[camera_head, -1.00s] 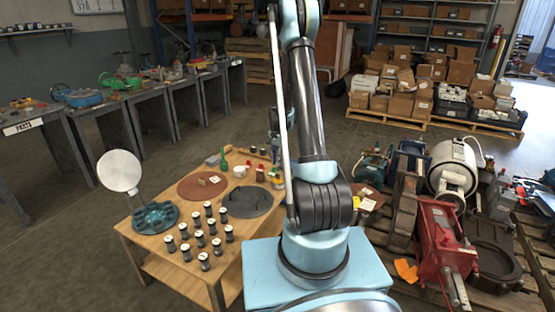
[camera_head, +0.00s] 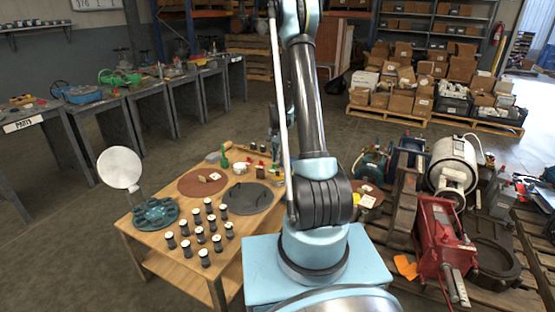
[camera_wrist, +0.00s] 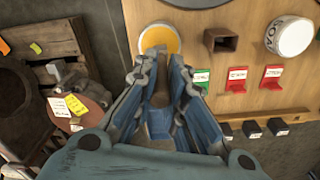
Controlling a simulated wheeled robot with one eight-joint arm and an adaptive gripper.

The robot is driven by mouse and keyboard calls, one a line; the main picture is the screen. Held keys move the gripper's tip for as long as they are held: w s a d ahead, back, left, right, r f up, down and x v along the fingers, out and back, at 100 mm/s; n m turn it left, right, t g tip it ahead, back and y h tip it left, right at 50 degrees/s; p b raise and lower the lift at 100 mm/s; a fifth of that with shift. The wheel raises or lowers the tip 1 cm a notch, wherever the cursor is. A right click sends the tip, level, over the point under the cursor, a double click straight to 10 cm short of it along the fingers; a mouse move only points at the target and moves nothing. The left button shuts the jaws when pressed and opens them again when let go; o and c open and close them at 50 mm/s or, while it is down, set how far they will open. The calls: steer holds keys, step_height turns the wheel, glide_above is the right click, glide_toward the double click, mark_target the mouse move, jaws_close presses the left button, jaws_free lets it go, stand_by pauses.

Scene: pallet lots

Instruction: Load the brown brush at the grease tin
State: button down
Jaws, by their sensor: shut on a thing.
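My gripper (camera_wrist: 160,62) is shut on the brown brush (camera_wrist: 162,94), whose brown part shows between the blue fingers in the wrist view. The lower part of the brush is hidden by the fingers. A round tin with a yellow-orange top (camera_wrist: 160,38), seemingly the grease tin, stands just beyond the fingertips and is partly covered by them. I cannot tell whether the brush touches it. In the head view my arm hides most of the gripper and the tin.
A hollow brown square block (camera_wrist: 222,40) and a white round-topped container (camera_wrist: 290,37) stand right of the tin. Green and red cards (camera_wrist: 237,76) stand nearby. The wooden table (camera_head: 160,262) also holds several dark cylinders (camera_head: 199,236), a teal tray (camera_head: 156,214) and a grey disc (camera_head: 247,198).

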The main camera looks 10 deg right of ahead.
steer(key=shift+f, duration=0.4)
stand_by(1.3)
steer(key=shift+r, duration=0.1)
steer(key=shift+r, duration=3.4)
